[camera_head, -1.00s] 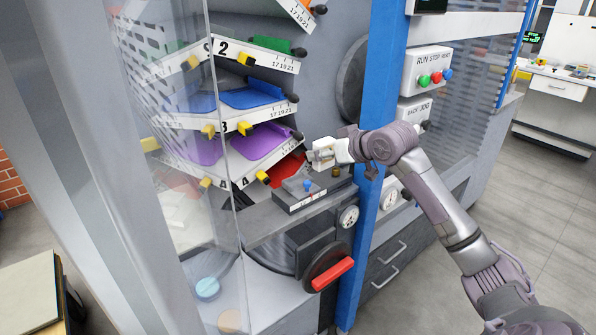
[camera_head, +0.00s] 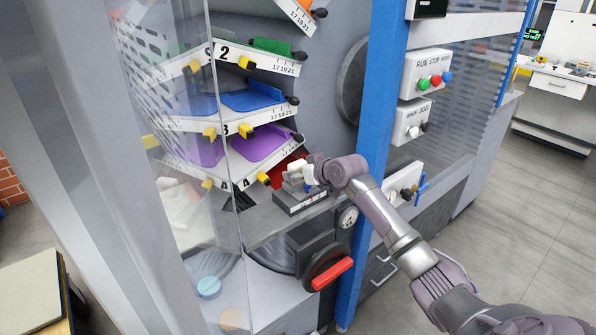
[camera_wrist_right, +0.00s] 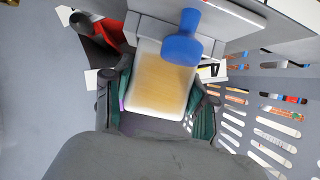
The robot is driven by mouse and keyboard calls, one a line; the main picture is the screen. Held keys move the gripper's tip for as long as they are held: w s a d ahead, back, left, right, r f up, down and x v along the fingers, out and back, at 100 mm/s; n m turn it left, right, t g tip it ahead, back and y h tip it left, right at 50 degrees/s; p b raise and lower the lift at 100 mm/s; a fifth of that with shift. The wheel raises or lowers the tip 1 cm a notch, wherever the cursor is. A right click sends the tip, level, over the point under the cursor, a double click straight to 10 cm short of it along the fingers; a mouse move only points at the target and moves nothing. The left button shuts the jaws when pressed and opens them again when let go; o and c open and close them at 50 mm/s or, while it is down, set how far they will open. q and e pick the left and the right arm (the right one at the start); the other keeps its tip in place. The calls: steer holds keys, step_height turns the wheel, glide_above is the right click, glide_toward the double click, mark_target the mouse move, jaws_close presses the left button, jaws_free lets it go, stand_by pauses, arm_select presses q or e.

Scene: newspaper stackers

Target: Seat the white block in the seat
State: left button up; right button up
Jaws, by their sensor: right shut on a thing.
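My right gripper (camera_head: 305,172) is shut on the white block (camera_wrist_right: 160,92), with one finger on each side of it. In the right wrist view the block shows a tan patch on its face. In the head view the block is small and partly hidden by the gripper. It is over the grey fixture (camera_head: 292,207) on the ledge below the lowest tray. A blue knob (camera_wrist_right: 182,42) is close against the block's far edge. The seat's opening is hidden, so I cannot tell whether the block touches it. My left gripper is not in view.
Trays with yellow knobs are stacked to the left, including a purple one (camera_head: 262,143). A blue post (camera_head: 378,110) stands beside my right arm. A clear panel (camera_head: 225,110) is at the left. A red-handled black wheel (camera_head: 328,272) is below.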

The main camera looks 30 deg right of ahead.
steer(key=o, duration=1.2)
steer(key=shift+r, duration=0.15)
steer(key=b+v, duration=0.1)
steer(key=v, duration=1.1)
